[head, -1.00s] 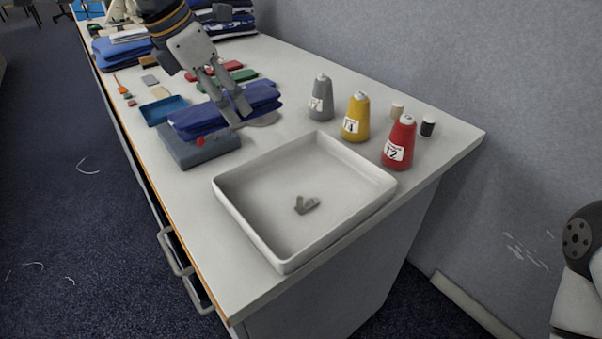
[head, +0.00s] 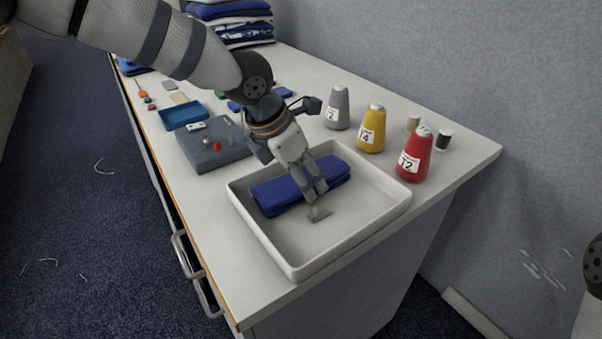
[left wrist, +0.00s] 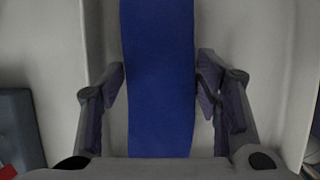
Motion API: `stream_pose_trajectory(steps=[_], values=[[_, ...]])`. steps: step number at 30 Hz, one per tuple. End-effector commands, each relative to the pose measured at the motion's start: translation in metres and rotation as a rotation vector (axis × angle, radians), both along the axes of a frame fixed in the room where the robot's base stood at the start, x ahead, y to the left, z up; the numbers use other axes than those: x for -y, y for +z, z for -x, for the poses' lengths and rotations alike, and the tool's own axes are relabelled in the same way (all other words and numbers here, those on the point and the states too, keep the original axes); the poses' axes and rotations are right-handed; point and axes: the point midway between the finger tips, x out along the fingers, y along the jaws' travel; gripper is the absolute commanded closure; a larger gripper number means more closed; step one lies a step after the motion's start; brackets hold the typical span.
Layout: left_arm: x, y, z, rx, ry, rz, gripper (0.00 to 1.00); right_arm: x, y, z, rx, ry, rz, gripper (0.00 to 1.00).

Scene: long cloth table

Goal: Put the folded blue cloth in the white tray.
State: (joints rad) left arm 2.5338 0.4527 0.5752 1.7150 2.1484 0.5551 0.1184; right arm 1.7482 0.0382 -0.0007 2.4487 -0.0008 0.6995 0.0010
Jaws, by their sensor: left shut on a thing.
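The folded blue cloth (head: 275,195) is inside the white tray (head: 290,268), towards its left and back part. I cannot tell whether it rests fully on the tray floor. My left gripper (head: 312,190) reaches down over the tray and is shut on the cloth. In the left wrist view the cloth (left wrist: 158,120) runs between the two fingers of the gripper (left wrist: 161,78). The fingers hide part of the cloth in the head view. My right gripper is out of view.
Grey (head: 338,108), yellow (head: 371,130) and red (head: 414,156) thread cones stand behind the tray. A dark grey box (head: 215,147) and a blue tray (head: 184,116) are to the left.

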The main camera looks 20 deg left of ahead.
Motion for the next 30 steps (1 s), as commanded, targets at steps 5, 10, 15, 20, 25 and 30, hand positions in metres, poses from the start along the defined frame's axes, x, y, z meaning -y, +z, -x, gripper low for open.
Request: stream_pose_trajectory(steps=[5, 10, 15, 20, 25, 30], values=[[0.0, -0.001, 0.0, 0.0, 0.0, 0.0, 0.22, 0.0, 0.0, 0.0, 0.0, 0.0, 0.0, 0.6], [0.0, -0.001, 0.0, 0.0, 0.0, 0.0, 0.22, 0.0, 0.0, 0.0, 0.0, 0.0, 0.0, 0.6], [-0.001, 0.005, 0.001, 0.001, 0.001, 0.002, 0.22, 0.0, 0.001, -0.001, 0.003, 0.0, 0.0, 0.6], [-0.01, 0.044, 0.011, 0.011, 0.002, 0.005, 0.22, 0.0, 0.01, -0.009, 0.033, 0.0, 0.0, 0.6], [-0.02, 0.087, 0.025, 0.012, 0.002, 0.003, 0.22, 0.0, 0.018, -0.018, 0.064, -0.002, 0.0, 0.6], [-0.027, 0.109, 0.034, 0.005, 0.001, 0.002, 0.22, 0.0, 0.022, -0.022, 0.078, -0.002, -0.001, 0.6]])
